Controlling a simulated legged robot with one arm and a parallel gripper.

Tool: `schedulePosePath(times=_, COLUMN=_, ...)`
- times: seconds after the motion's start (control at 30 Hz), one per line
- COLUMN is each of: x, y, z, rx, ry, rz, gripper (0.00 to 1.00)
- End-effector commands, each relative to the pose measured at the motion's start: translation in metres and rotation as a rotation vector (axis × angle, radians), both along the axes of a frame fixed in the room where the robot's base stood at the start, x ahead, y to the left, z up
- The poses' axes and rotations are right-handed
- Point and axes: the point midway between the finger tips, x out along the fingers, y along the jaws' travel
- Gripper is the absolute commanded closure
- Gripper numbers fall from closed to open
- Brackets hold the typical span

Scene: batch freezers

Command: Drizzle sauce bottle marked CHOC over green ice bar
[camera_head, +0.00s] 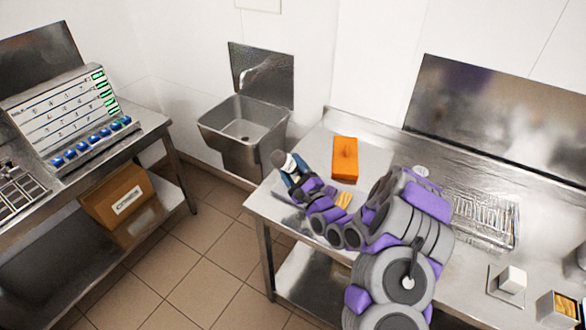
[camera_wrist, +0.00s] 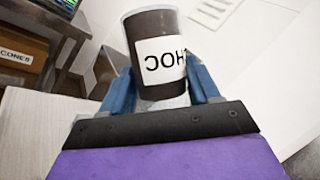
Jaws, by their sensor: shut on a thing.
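My gripper (camera_head: 291,175) is shut on the CHOC sauce bottle (camera_head: 281,159) at the left end of the steel table, near its edge. In the wrist view the bottle (camera_wrist: 150,25) is a dark brown cylinder with a white label. The lettering appears upside down and is partly cut off at the right. The blue fingers of my gripper (camera_wrist: 161,82) clasp the bottle on both sides. I cannot make out a green ice bar in either view; my arm covers part of the table.
An orange block (camera_head: 344,158) lies on the steel table (camera_head: 315,150) just right of my gripper. A white block (camera_head: 512,280) and a small box with orange contents (camera_head: 559,308) stand at the right. A sink (camera_head: 243,132) and a bench with a cardboard box (camera_head: 116,196) are left.

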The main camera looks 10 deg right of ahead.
Motion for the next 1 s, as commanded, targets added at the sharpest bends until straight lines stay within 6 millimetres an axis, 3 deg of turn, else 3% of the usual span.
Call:
schedulePosePath(times=0.37, x=0.0002, y=0.0001, z=0.0009, rx=-0.007, ry=-0.003, rz=-0.001, gripper=0.81)
schedulePosePath(times=0.7, x=0.0002, y=0.0002, z=0.0030, rx=-0.339, ry=-0.057, rz=-0.001, gripper=0.81)
schedulePosePath(times=1.0, x=0.0002, y=0.0002, z=0.0017, rx=-0.355, ry=-0.058, rz=-0.002, gripper=0.81)
